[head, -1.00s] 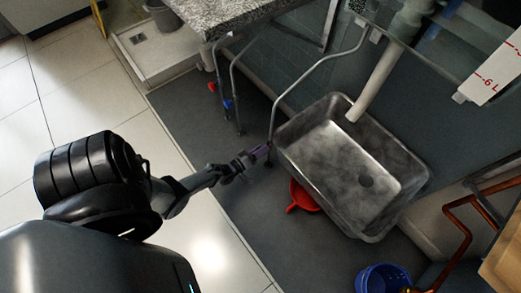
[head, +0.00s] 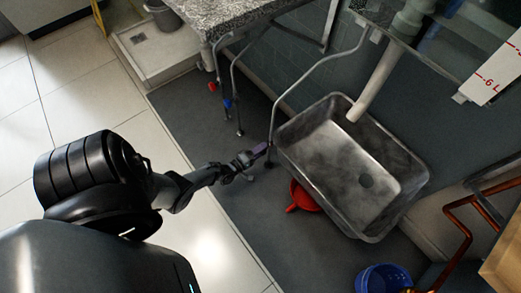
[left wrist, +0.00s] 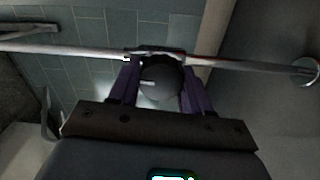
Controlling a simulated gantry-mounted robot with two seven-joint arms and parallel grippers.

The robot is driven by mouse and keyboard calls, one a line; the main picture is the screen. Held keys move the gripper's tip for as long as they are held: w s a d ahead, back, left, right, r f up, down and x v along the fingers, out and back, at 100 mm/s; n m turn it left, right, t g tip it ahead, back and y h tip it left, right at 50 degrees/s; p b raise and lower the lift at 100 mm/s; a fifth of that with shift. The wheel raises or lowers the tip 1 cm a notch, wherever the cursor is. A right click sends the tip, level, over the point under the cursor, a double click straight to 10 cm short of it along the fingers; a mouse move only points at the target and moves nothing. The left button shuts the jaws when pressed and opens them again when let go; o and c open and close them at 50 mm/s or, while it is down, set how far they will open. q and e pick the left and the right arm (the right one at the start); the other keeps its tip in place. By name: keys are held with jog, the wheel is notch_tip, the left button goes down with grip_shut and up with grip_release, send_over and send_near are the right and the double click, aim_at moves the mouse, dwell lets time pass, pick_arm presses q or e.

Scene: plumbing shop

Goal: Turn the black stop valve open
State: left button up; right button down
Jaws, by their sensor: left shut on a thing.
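The black stop valve (left wrist: 161,82) shows in the left wrist view as a dark round knob in front of a metal pipe. My left gripper (left wrist: 160,88) has its two purple fingers on either side of the knob, shut on it. In the head view my left gripper (head: 262,151) reaches to the pipe's lower end beside the sink's left corner. There the valve is mostly hidden by the fingers. My right gripper is not in view.
A metal sink (head: 330,137) stands just right of the gripper. A red dustpan-like thing (head: 302,197) lies on the floor below. Red (head: 212,87) and blue (head: 228,103) valve handles are on pipes under the granite counter (head: 225,15). A blue bucket (head: 383,275) stands lower right.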

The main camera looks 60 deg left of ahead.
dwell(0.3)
pick_arm(q)
jog(key=o, duration=1)
jog(key=shift+s, duration=0.1)
jog(key=shift+s+d, duration=0.1)
jog(key=shift+s, duration=0.1)
jog(key=s+d+p, duration=0.2)
jog(key=s, duration=0.8)
jog(key=shift+p, duration=0.35)
